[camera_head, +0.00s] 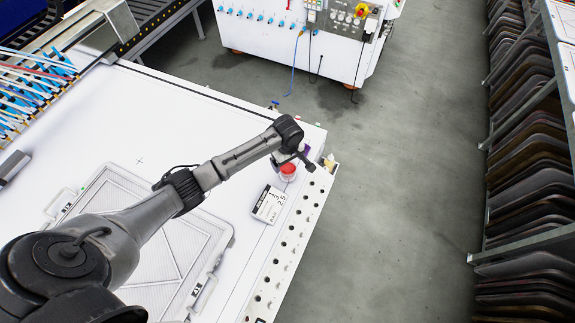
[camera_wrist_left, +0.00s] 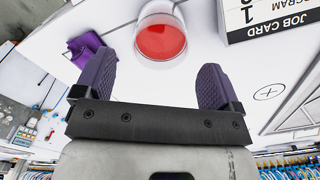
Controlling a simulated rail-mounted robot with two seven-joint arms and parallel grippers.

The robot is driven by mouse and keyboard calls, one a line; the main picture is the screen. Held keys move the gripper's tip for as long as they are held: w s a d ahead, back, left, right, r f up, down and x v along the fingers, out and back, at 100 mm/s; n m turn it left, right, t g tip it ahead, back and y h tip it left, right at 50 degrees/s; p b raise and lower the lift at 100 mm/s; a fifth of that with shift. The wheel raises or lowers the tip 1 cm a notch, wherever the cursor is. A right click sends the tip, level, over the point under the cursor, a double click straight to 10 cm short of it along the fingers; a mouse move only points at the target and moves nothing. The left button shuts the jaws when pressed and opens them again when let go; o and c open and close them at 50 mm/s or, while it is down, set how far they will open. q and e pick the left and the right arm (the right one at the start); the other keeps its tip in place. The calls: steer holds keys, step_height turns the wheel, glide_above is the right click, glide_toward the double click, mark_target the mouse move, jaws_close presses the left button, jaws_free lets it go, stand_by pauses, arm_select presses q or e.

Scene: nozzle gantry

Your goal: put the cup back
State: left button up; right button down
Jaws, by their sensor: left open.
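The cup (camera_head: 288,171) is a small clear round vessel with red in it. It stands on the white table top near the right edge. In the left wrist view the cup (camera_wrist_left: 161,38) shows from above, just beyond the gap between my fingers. My left gripper (camera_head: 305,160) is close beside the cup in the head view. In the left wrist view my left gripper (camera_wrist_left: 154,82) is open, its two purple fingers wide apart with nothing between them. A circled cross mark (camera_wrist_left: 269,92) shows on the white surface to the right of the fingers. My right gripper is not in view.
A job card block (camera_head: 269,205) stands close to the cup. A crumpled purple item (camera_wrist_left: 84,47) lies left of the cup in the wrist view. A framed tray (camera_head: 150,240) lies under my left arm. The table's right edge has a row of holes.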

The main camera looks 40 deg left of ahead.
arm_select(q)
step_height(320, 180, up, 6)
steer(key=s+d+f+m+t, duration=0.1)
steer(key=s+d+f+m, duration=0.4)
steer(key=s+d+m, duration=0.6)
steer(key=s+r+m+t, duration=0.1)
steer(key=s+r+m, duration=0.1)
steer(key=s, duration=0.8)
steer(key=s+r+m+t, duration=0.1)
steer(key=s+r+m, duration=0.2)
steer(key=s, duration=0.6)
steer(key=shift+s+m+t, duration=0.3)
steer(key=shift+s+m, duration=0.05)
steer(key=shift+m, duration=0.05)
step_height(320, 180, up, 15)
steer(key=p, duration=1.5)
steer(key=shift+r+p, duration=0.15)
steer(key=shift+p, duration=0.2)
